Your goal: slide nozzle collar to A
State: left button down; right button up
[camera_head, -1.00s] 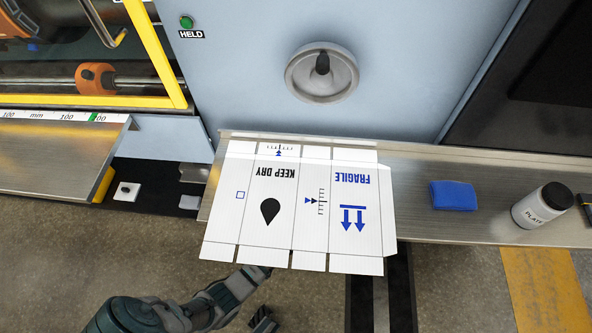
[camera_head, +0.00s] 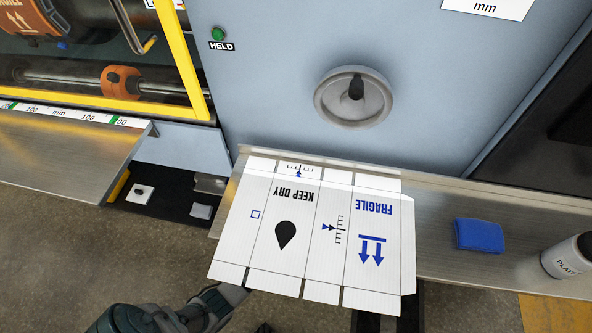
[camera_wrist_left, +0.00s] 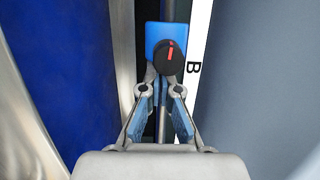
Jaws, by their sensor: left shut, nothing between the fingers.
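In the left wrist view, a blue block with a round black knob (camera_wrist_left: 168,56) bearing a red mark sits on a narrow rail beside a white strip (camera_wrist_left: 196,50) lettered "B"; it looks like the nozzle collar. No letter A shows. My left gripper (camera_wrist_left: 160,82) has its fingers shut, tips at the knob's near edge; whether they touch it I cannot tell. Nothing is held. In the head view my left arm comes in at bottom left, its hand hidden under the carton sheet. My right gripper cannot be made out.
A flat white carton sheet (camera_head: 335,215) lies on the metal shelf (camera_head: 432,225), overhanging its front. A blue block (camera_head: 479,235) and a white bottle (camera_head: 568,257) stand to its right. A handwheel (camera_head: 353,97) projects from the panel. A blue surface (camera_wrist_left: 55,70) flanks the gripper.

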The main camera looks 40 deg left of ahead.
pick_arm(q)
jog(key=s+a, duration=0.3)
jog(key=a, duration=0.2)
jog(key=s+a, duration=0.3)
jog(key=a, duration=0.2)
jog(key=s+a+p, duration=0.1)
jog(key=s+a, duration=0.2)
jog(key=a, duration=0.3)
jog(key=shift+s, duration=0.4)
jog(key=shift+s+a, duration=0.1)
jog(key=shift+s, duration=0.05)
jog(key=shift+r, duration=0.15)
